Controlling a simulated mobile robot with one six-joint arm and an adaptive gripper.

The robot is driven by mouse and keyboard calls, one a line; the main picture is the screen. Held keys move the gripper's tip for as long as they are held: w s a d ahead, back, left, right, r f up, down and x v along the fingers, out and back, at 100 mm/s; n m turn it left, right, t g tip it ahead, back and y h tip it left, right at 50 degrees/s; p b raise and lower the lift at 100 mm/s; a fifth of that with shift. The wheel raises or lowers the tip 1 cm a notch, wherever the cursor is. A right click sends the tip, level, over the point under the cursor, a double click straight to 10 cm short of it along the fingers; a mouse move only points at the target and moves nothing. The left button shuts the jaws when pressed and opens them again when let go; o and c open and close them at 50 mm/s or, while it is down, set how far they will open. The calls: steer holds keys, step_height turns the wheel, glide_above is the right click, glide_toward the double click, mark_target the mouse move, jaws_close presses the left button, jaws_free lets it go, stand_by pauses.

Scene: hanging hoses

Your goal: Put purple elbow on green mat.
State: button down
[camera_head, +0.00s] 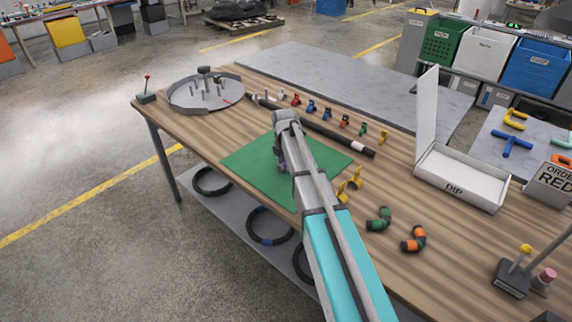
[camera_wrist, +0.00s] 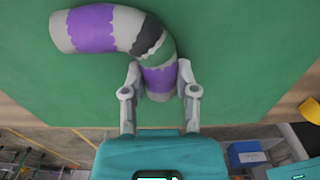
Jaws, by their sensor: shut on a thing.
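The purple elbow (camera_wrist: 98,28) is a bent pipe piece with purple bands on grey-white and a dark band near the bend. In the wrist view my gripper (camera_wrist: 160,75) is shut on its purple near end, one finger on each side. The green mat (camera_wrist: 45,85) fills most of the ground behind the elbow. In the head view the green mat (camera_head: 243,160) lies on the wooden table, with my arm reaching over it. Only a small bit of the elbow (camera_head: 281,161) shows there beside my wrist. I cannot tell whether it touches the mat.
A green elbow (camera_head: 378,219) and an orange elbow (camera_head: 415,240) lie right of my arm. A dark rod (camera_head: 335,137) lies behind the mat. A round grey tray (camera_head: 205,92) and a white DIP tray (camera_head: 462,178) flank the mat.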

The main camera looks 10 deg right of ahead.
mark_target(284, 163)
steer(key=shift+c, duration=1.9)
jaws_free()
steer(key=shift+r, duration=0.1)
step_height(284, 163, up, 12)
steer(key=p, duration=1.2)
steer(key=s+m, duration=2.5)
steer(key=s, duration=0.1)
steer(key=shift+s, duration=0.15)
